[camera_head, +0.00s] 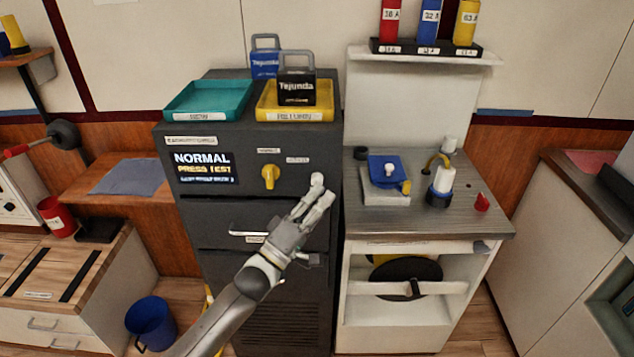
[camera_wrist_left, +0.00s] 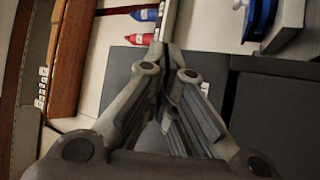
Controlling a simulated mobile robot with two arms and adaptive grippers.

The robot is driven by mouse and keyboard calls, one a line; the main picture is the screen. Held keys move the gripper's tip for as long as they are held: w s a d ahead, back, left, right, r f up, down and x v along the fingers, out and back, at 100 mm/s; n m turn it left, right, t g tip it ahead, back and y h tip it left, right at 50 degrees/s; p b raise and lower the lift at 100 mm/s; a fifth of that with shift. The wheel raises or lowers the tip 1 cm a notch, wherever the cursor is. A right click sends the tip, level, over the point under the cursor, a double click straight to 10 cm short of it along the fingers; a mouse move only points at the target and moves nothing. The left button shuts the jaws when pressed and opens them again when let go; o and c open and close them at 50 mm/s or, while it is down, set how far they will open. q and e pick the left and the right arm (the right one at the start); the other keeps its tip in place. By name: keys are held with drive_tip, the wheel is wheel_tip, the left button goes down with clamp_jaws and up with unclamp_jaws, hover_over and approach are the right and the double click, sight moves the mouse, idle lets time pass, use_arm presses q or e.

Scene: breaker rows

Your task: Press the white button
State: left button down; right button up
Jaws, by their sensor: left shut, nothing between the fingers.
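A dark grey cabinet (camera_head: 200,140) carries a control panel with a yellow knob (camera_head: 268,177) and a small label to the knob's right. My left gripper (camera_head: 318,193) is shut and empty, its fingertips at the panel's right side below that label. A small white shape (camera_head: 317,180) shows at the fingertips; it looks like the white button, but I cannot clearly part it from the fingers or tell if they touch. In the left wrist view the fingers (camera_wrist_left: 165,55) are together and the button cannot be made out. My right gripper is not in view.
The panel screen (camera_head: 203,170) reads "NORMAL" and "PRESS TEST". A teal tray (camera_head: 190,115) and a yellow tray (camera_head: 290,115) sit on top. A workbench (camera_head: 430,220) with a blue-topped device (camera_head: 385,165) stands close on the right. A blue bin (camera_head: 151,322) stands on the floor.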

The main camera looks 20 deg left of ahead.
use_arm(q)
drive_tip(key=shift+w, duration=0.15)
idle(0.6)
drive_tip(key=shift+w+a, duration=0.15)
drive_tip(key=shift+w, duration=0.15)
drive_tip(key=shift+w+a+r+b, duration=0.1)
drive_tip(key=shift+w+a+b, duration=0.15)
drive_tip(key=shift+w+b, duration=0.45)
idle(1.1)
drive_tip(key=shift+p, duration=0.35)
drive_tip(key=shift+s+d+p, duration=0.2)
drive_tip(key=shift+s+p, duration=0.15)
drive_tip(key=shift+s, duration=0.2)
drive_tip(key=shift+s+d+p, duration=0.15)
drive_tip(key=shift+s+p, duration=0.15)
drive_tip(key=shift+s, duration=0.25)
drive_tip(key=s+p, duration=0.1)
drive_tip(key=s, duration=0.1)
drive_tip(key=s+d+p, duration=0.1)
drive_tip(key=s, duration=0.1)
drive_tip(key=shift+s+d+p, duration=0.2)
drive_tip(key=shift+s+p, duration=0.15)
drive_tip(key=shift+s, duration=0.05)
